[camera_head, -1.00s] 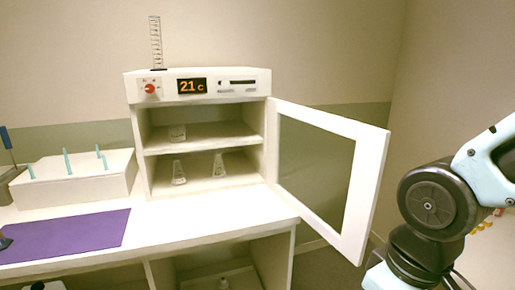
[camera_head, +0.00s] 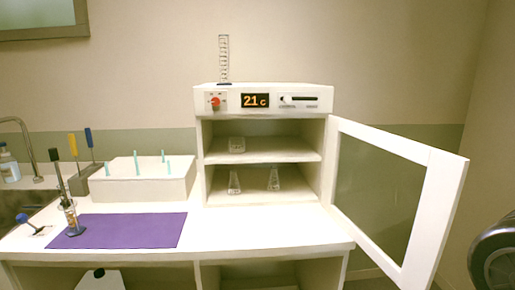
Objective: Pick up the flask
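Two clear conical flasks stand upright on the lower shelf of the open white cabinet, a left flask (camera_head: 234,181) and a right flask (camera_head: 274,178). I cannot tell which one the task means. A short clear beaker-like vessel (camera_head: 236,144) stands on the upper shelf. The cabinet (camera_head: 322,170) has a display reading 21 C. Its glazed door (camera_head: 448,215) stands wide open to the right. My gripper is not in view; only a dark round part of my arm shows at the right edge.
A graduated cylinder (camera_head: 224,60) stands on top of the cabinet. A white rack with teal pegs (camera_head: 140,188), a purple mat (camera_head: 130,230), a bottle holding a dark tool (camera_head: 70,215) and a sink (camera_head: 22,203) lie to the left. The counter before the cabinet (camera_head: 260,220) is clear.

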